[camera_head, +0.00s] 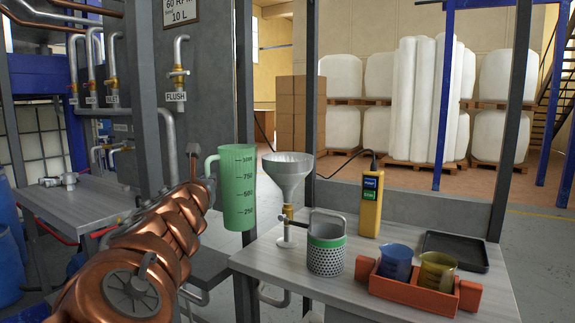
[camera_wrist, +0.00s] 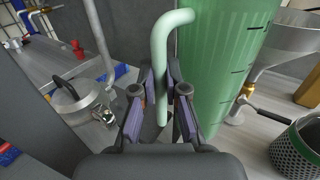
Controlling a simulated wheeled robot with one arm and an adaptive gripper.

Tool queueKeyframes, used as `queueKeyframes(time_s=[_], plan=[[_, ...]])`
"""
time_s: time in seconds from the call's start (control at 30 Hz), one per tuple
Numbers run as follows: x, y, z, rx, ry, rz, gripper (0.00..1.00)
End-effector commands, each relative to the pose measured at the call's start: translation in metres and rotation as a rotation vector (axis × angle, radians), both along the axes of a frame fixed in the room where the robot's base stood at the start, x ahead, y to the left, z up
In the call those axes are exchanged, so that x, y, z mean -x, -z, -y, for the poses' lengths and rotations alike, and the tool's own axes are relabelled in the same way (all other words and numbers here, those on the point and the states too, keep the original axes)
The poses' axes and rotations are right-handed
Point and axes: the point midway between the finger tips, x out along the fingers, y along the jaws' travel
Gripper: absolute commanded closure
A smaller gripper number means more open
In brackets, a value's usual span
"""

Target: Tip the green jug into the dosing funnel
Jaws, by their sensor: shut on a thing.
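The green jug (camera_head: 238,188) with black volume marks is upright in the head view, held up at the left edge of the right-hand bench. In the wrist view the jug (camera_wrist: 222,60) stands just right of its pale green handle (camera_wrist: 160,75). My gripper (camera_wrist: 162,95) is shut on that handle. The dosing funnel (camera_head: 287,175) is a grey metal cone on a stand with a brass valve, just right of the jug and apart from it. The funnel (camera_wrist: 292,35) is partly cut off in the wrist view. The inside of the jug is hidden.
A perforated metal basket (camera_head: 326,245) stands in front of the funnel. A yellow handheld meter (camera_head: 369,207), a black tray (camera_head: 455,250) and an orange rack (camera_head: 412,290) with blue and amber beakers are farther right. A dark post (camera_head: 244,100) rises behind the jug.

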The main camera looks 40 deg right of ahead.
Motion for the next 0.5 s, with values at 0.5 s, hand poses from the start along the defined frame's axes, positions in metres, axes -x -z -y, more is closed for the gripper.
queueKeyframes(time_s=[0.5], plan=[[0.0002, -0.0088, -0.0002, 0.003, 0.0, 0.0, 1.0]])
